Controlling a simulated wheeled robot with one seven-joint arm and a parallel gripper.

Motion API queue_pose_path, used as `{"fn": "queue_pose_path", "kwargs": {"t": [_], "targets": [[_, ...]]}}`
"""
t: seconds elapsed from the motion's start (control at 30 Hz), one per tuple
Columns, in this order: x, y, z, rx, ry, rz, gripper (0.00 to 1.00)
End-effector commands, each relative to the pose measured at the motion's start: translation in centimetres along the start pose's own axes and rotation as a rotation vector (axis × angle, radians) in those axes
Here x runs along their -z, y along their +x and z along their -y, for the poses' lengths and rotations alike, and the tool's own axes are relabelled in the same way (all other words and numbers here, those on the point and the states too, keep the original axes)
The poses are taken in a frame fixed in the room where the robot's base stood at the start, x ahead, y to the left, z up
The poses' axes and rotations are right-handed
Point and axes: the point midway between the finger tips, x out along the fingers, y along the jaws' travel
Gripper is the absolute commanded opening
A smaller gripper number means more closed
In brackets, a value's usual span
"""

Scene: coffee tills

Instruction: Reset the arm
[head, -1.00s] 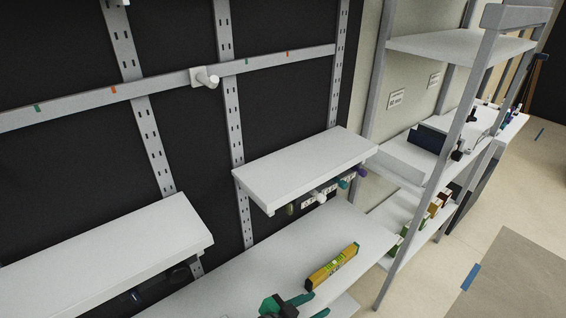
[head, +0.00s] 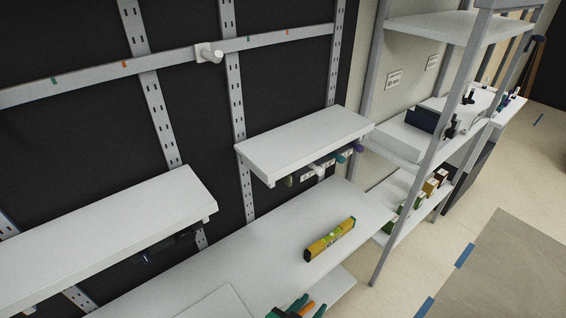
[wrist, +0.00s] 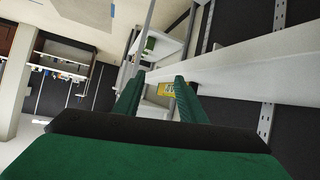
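My gripper (head: 306,309) shows at the bottom edge of the head view, in front of the white lower shelf (head: 250,255). Its dark green fingers are apart. In the wrist view my gripper (wrist: 160,80) is open, with its two green fingers spread and nothing held. A small orange piece (head: 307,308) shows by the fingers in the head view; I cannot tell what it belongs to. A yellow spirit level (head: 330,239) lies on the lower shelf beyond the fingers. Part of it shows between them in the wrist view (wrist: 168,88).
Two upper white shelves, one at left (head: 105,235) and one in the middle (head: 305,140), overhang the lower shelf. A grey-posted rack (head: 425,155) with boxes stands at right. Floor (head: 440,225) is open at right.

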Motion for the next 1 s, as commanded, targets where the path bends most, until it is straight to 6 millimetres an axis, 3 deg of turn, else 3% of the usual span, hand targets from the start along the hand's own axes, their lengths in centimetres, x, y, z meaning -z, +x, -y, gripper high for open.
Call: {"fn": "queue_pose_path", "kwargs": {"t": [0.27, 0.5, 0.73, 1.0], "targets": [[-6.4, -3.4, -0.7, 0.233, -0.166, -0.008, 0.37], [-10.1, -8.7, -1.6, 0.419, -0.228, -0.048, 0.37], [-11.4, -15.0, -3.4, 0.541, -0.222, -0.119, 0.37], [-9.9, -22.1, -6.4, 0.592, -0.164, -0.231, 0.37]]}}
